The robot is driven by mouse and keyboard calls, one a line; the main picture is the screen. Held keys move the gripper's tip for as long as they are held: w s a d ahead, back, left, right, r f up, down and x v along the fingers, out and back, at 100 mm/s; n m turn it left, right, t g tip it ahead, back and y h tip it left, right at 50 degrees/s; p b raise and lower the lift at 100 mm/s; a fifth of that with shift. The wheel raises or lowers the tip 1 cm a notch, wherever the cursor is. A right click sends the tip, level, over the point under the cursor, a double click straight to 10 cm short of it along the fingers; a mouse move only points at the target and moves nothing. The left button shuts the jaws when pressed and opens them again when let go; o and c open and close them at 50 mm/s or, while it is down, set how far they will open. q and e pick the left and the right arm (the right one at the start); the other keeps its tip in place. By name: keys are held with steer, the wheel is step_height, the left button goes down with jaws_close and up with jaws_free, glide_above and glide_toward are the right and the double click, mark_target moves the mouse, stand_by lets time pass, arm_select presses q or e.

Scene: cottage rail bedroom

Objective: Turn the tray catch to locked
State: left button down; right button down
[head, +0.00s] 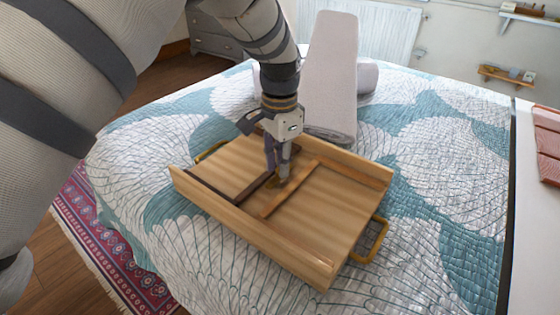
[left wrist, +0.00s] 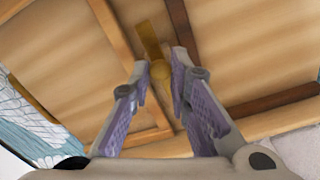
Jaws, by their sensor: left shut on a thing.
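A wooden tray (head: 240,218) lies on the bed, with raised sides and two strips across its middle, one lighter (head: 292,188) and one dark (head: 218,192). My left gripper (head: 281,181) reaches down from above to the middle of the tray, between the strips. It is shut on the brass tray catch (left wrist: 149,38), whose bar sticks out past the fingertips in the left wrist view, where the gripper (left wrist: 160,70) also shows. In the head view the fingers mostly hide the catch. I cannot tell whether it stands at locked. My right gripper is not in view.
The tray has brass handles at its right end (head: 375,240) and far left end (head: 207,153). A patterned quilt (head: 440,150) lies around it with free room on the right.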

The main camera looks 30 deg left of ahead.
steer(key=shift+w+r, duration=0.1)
arm_select(q)
steer(key=n, duration=0.1)
steer(key=n+p, duration=0.1)
steer(key=n, duration=0.1)
steer(key=shift+r+p, duration=0.25)
steer(key=shift+p, duration=0.05)
steer(key=n, duration=0.3)
steer(key=shift+p, duration=0.3)
steer(key=n, duration=0.3)
steer(key=shift+f, duration=0.1)
steer(key=n, duration=0.4)
steer(key=shift+p, duration=0.35)
steer(key=shift+f+n, duration=0.1)
steer(key=shift+n, duration=2.2)
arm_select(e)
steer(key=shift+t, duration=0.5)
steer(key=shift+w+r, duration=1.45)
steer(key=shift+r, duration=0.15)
arm_select(q)
steer(key=c, duration=1.5)
jaws_free()
